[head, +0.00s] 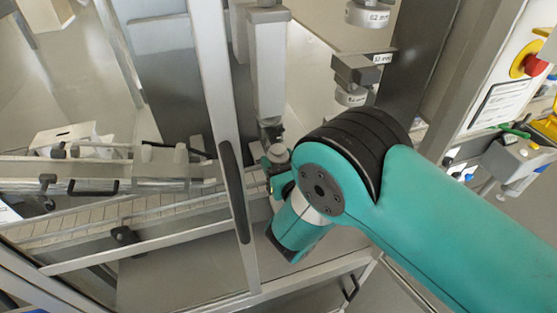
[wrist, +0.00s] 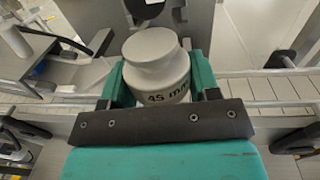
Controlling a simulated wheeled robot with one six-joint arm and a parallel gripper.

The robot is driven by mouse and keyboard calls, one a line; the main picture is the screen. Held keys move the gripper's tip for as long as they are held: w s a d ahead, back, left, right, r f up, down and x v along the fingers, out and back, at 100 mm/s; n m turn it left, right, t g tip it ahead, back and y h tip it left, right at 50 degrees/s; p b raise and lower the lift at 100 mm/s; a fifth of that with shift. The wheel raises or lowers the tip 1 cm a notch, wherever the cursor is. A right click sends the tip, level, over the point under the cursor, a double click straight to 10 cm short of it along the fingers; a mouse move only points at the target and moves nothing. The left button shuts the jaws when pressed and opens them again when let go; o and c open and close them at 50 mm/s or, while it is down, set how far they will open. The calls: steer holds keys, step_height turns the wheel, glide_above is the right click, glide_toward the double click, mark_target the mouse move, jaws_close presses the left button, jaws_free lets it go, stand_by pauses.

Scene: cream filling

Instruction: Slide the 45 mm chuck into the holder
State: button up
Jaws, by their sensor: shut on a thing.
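The 45 mm chuck (wrist: 158,62) is a grey, waisted cylinder with a dark "45 mm" label, seen upright in the wrist view. My gripper (wrist: 160,82) is shut on it, with a teal finger on each side. In the head view the chuck (head: 278,153) shows small beside my gripper (head: 276,164), partly hidden by my teal arm. A grey vertical column (head: 269,75) ends just above the chuck. I cannot tell whether chuck and holder touch.
Labelled grey chucks hang at the upper right, one in a block marked 52 mm (head: 355,70). A conveyor (head: 85,220) runs below on the left. A frame post (head: 222,120) stands close to my gripper. A red emergency button (head: 535,65) is at right.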

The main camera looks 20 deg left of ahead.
steer(key=shift+p+x, duration=1)
steer(key=shift+p, duration=0.35)
stand_by(0.3)
steer(key=shift+w+a+r+p, duration=0.1)
steer(key=shift+w+a+p, duration=0.1)
steer(key=shift+w+p, duration=0.25)
steer(key=shift+w+a, duration=0.1)
steer(key=shift+w, duration=0.1)
steer(key=shift+w, duration=0.1)
steer(key=shift+w+a, duration=0.35)
steer(key=shift+w, duration=0.1)
steer(key=shift+w+a, duration=0.15)
steer(key=shift+w, duration=0.1)
stand_by(0.5)
steer(key=shift+w+a, duration=0.25)
steer(key=shift+w, duration=0.05)
steer(key=shift+w+a+b, duration=0.1)
steer(key=shift+w+b, duration=0.1)
steer(key=shift+b, duration=0.2)
